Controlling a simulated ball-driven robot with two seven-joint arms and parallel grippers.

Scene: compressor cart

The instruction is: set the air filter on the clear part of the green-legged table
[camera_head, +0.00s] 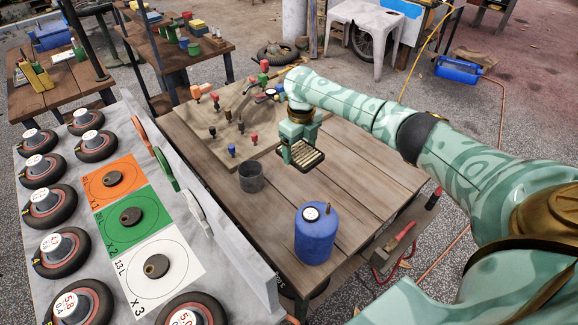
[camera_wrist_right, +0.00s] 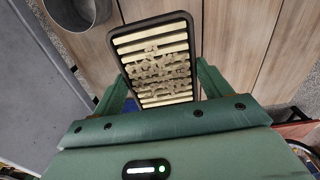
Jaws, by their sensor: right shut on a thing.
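The air filter (camera_head: 306,155) is a dark-framed rectangle with cream pleats. My right gripper (camera_head: 290,150) is shut on it and holds it over the wooden table (camera_head: 366,178), which has a dark green leg at its near corner. In the right wrist view the filter (camera_wrist_right: 152,62) sits between the fingers of the gripper (camera_wrist_right: 160,92), pleated face showing, with table planks behind it. It appears above the tabletop, but I cannot tell the exact gap. My left gripper is not in view.
A metal cup (camera_head: 251,178) and a blue tank (camera_head: 316,234) stand on the table. A board with fittings (camera_head: 225,125) covers its back left. Planks on the right and between cup and tank are bare. A grey bench with wheels (camera_head: 215,262) borders the left.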

